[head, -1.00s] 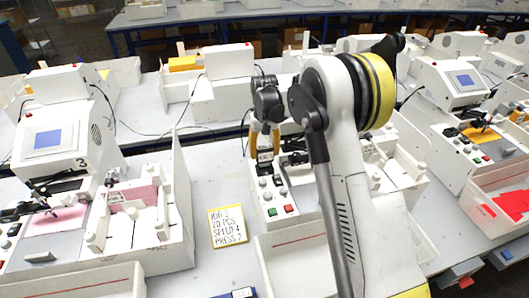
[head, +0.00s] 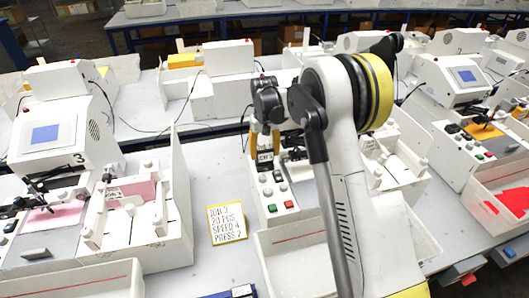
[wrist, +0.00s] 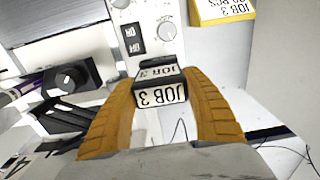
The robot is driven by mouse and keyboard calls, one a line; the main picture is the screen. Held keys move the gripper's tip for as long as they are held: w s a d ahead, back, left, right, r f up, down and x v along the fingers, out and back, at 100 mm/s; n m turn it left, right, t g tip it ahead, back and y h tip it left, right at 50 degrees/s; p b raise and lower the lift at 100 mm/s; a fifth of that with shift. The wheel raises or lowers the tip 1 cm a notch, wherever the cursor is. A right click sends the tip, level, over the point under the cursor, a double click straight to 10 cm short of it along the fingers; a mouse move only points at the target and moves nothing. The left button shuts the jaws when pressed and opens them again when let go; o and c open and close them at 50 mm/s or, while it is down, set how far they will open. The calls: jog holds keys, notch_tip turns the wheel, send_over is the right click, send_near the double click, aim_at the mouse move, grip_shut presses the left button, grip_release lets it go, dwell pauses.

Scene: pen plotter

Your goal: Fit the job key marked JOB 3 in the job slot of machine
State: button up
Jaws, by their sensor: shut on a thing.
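My gripper (head: 264,142) is shut on a black job key (wrist: 158,80) with white labels reading JOB 3. The yellow fingers grip the key from both sides in the wrist view, and its label (head: 265,156) also shows in the head view. The key is at the back end of the machine's control panel (head: 287,206), which has knobs and red and green buttons. In the wrist view the panel's on/off switch (wrist: 132,38) and a round knob (wrist: 166,29) lie just beyond the key. I cannot make out the job slot, nor whether the key touches the machine.
A yellow-edged job card (head: 227,224) lies left of the panel. A white machine with a screen (head: 47,138) marked 3 stands at the left. A white tray (head: 295,258) is in front of the panel. My arm hides part of the machine's right side.

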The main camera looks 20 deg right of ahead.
jog(key=shift+f+b, duration=0.3)
jog(key=shift+f, duration=0.2)
jog(key=o, duration=1.2)
jog(key=shift+r, duration=0.1)
jog(key=shift+r, duration=0.1)
notch_tip(320, 180, up, 12)
jog(key=shift+f, duration=0.1)
